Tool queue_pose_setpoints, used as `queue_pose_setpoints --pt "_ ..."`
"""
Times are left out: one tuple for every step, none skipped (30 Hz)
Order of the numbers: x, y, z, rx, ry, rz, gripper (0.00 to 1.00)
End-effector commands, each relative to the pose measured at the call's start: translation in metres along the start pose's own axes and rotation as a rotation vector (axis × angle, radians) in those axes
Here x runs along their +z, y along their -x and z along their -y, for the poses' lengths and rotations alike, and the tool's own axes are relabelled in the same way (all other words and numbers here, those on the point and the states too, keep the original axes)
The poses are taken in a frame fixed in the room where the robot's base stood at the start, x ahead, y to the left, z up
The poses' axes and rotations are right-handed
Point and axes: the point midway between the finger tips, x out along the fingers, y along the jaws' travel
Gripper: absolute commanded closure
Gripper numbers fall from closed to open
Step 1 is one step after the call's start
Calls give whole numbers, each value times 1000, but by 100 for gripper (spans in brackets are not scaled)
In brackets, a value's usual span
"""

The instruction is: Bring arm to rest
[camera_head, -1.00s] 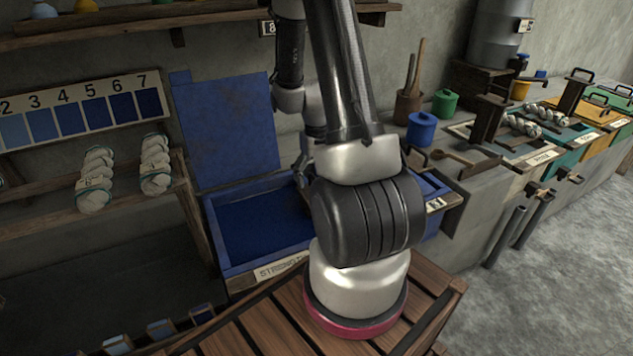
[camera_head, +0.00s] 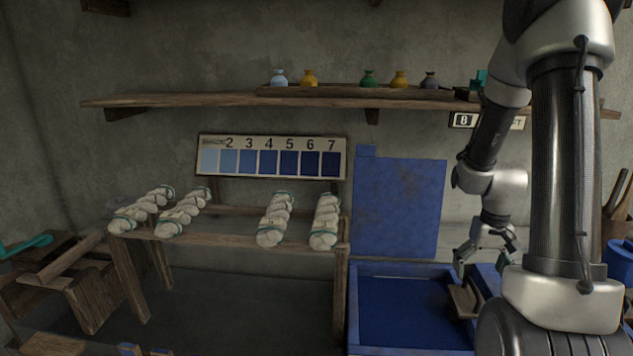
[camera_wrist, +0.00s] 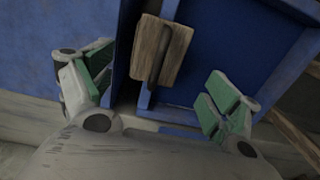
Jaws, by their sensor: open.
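My gripper (camera_head: 484,262) hangs at the right of the head view, over the right side of a blue vat (camera_head: 410,351). Its two fingers are apart. In the wrist view my gripper (camera_wrist: 158,92) shows green pads spread wide, with nothing held between them. A wooden block with a dark handle (camera_wrist: 160,52) lies beyond the fingers, by the blue vat's wall, apart from both pads. The wooden piece also shows below the gripper in the head view (camera_head: 464,301). My arm stands bent at the right of the head view and hides what is behind it.
A blue lid (camera_head: 400,208) stands upright behind the vat. A wooden rack (camera_head: 240,238) holds several white skeins. A shade chart (camera_head: 270,158) hangs above it, and a shelf (camera_head: 200,101) carries small bottles. A blue pot (camera_head: 620,262) stands at the right edge.

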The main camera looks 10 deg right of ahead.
Motion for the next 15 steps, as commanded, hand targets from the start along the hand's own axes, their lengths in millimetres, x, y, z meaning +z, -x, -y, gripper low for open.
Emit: queue_pose_setpoints --pt "9 -1 1 -4 -8 33 11" --pt "17 -1 2 -6 -15 59 11" --pt "29 -2 3 -10 -24 100 11" --pt "39 2 4 -12 -33 126 11" --pt "48 11 6 -13 -39 142 11" --pt "57 23 10 -13 -40 151 11" --pt "62 32 12 -12 -39 152 11" --pt "66 41 15 -11 -37 152 11" --pt "73 53 19 -9 -33 149 11" --pt "77 63 22 -8 -28 145 11" --pt "81 72 26 -6 -23 138 11" --pt "88 84 30 -4 -16 129 11" --pt "92 93 33 -3 -10 119 11" --pt "96 102 37 -1 -3 107 11" --pt "103 114 41 0 7 91 11"
